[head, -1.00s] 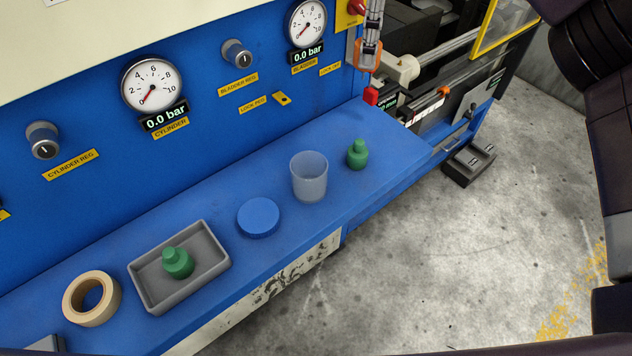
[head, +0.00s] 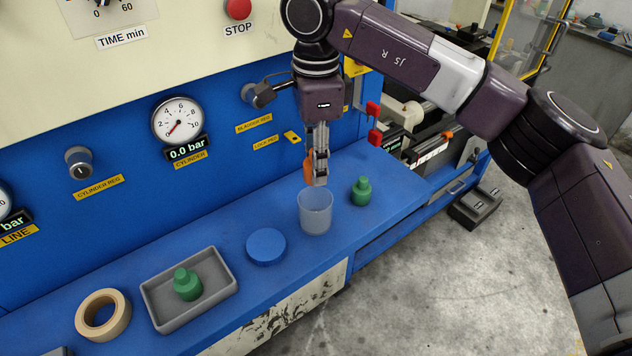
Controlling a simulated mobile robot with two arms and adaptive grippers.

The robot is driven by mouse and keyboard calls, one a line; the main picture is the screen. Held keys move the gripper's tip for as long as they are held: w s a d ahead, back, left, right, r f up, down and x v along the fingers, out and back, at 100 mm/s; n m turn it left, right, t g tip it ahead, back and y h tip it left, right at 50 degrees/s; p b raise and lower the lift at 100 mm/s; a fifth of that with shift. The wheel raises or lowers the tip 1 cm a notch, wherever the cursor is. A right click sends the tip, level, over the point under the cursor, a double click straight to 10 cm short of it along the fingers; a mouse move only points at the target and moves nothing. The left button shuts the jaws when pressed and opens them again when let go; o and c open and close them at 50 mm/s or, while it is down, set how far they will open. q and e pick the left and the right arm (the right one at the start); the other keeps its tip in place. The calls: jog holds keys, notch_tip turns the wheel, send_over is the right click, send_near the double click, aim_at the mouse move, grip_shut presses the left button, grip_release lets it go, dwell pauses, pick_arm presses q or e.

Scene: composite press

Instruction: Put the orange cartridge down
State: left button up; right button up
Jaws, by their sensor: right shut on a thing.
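My right gripper (head: 319,178) points down just above and behind the clear cup on the blue shelf. It is shut on the orange cartridge (head: 308,168), which shows as an orange piece at the left side of the fingers. The fingers hide much of the cartridge. Whether its lower end touches anything cannot be told. My left gripper is not in view.
On the blue shelf (head: 349,226) are the clear cup (head: 316,214), a blue lid (head: 266,247), a green bottle (head: 361,192), a grey tray (head: 218,296) with another green bottle (head: 187,285), and a tape roll (head: 88,322). The panel with gauges rises behind.

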notch_tip(320, 180, down, 2)
jog(key=shift+f, duration=0.25)
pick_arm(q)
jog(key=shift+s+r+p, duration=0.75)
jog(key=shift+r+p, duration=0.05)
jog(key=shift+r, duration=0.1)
pick_arm(e)
notch_tip(320, 180, down, 4)
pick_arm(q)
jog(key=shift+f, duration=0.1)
pick_arm(e)
jog(key=shift+f+b, duration=0.3)
jog(key=shift+b, duration=0.1)
jog(key=shift+s+f+b, duration=0.3)
jog(key=shift+f+b, duration=0.05)
jog(key=o, duration=1.1)
jog(key=shift+c, duration=0.2)
jog(key=shift+o, duration=0.4)
jog(key=shift+w+f, duration=0.15)
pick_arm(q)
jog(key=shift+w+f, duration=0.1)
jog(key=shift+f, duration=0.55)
